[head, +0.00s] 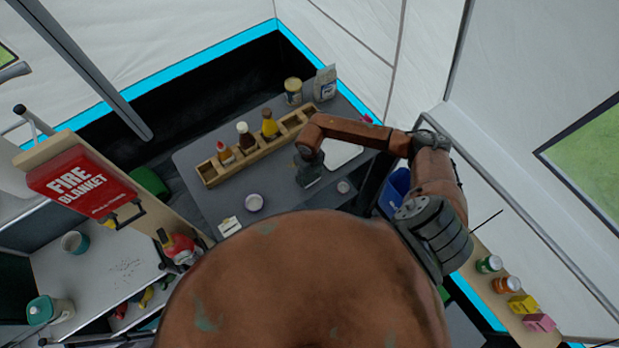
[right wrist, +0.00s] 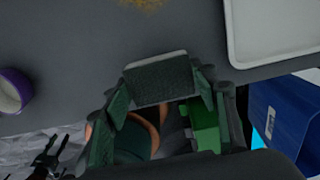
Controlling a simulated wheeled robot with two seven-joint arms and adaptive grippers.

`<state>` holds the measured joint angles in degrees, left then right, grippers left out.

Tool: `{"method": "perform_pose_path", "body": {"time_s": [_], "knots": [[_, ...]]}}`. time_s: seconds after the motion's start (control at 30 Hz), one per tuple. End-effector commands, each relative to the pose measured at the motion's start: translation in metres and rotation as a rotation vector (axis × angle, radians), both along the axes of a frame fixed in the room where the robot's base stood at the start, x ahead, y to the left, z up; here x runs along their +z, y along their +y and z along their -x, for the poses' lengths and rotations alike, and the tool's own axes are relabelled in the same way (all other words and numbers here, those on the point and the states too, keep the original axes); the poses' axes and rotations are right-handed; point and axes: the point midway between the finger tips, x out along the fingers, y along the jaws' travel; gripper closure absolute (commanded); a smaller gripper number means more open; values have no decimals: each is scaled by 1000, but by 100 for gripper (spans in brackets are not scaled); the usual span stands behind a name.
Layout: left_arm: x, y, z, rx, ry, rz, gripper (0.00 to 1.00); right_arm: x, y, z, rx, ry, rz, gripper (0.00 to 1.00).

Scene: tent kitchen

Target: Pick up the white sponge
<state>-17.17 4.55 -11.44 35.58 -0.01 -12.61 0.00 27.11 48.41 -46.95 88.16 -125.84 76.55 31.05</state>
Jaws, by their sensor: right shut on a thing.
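My right gripper (head: 310,168) reaches over the dark table, near its front edge. In the right wrist view the right gripper's fingers (right wrist: 165,92) are closed on the sides of a block with a pale edge and a dark, textured face, which I take to be the white sponge (right wrist: 160,80). In the head view the sponge is mostly hidden by the gripper and looks like a small grey shape. I cannot tell how far it is above the table.
The table (head: 200,190) holds a wooden bottle rack (head: 209,172), a white tray (head: 343,154), a small bowl (head: 254,202), a pale block (head: 230,226), a tin (head: 293,90) and a bag (head: 325,83). A blue bin (right wrist: 285,115) stands beside the table. A fire blanket box (head: 80,182) is at left.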

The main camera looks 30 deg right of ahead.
Motion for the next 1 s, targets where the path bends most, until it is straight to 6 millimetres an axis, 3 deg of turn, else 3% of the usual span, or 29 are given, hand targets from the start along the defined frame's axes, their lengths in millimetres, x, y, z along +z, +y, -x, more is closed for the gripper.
{"method": "perform_pose_path", "body": {"time_s": [0.07,0.33,0.63,1.0], "knots": [[-7,0,0,0,1,0,58,14,-1,-2,3,-5,1,58],[-13,0,1,-1,1,1,58,75,27,44,7,-4,0,58],[-25,0,2,-1,3,1,58,102,61,100,4,-2,-2,58],[-27,0,2,-1,4,0,58,113,73,120,-1,0,0,58]]}}
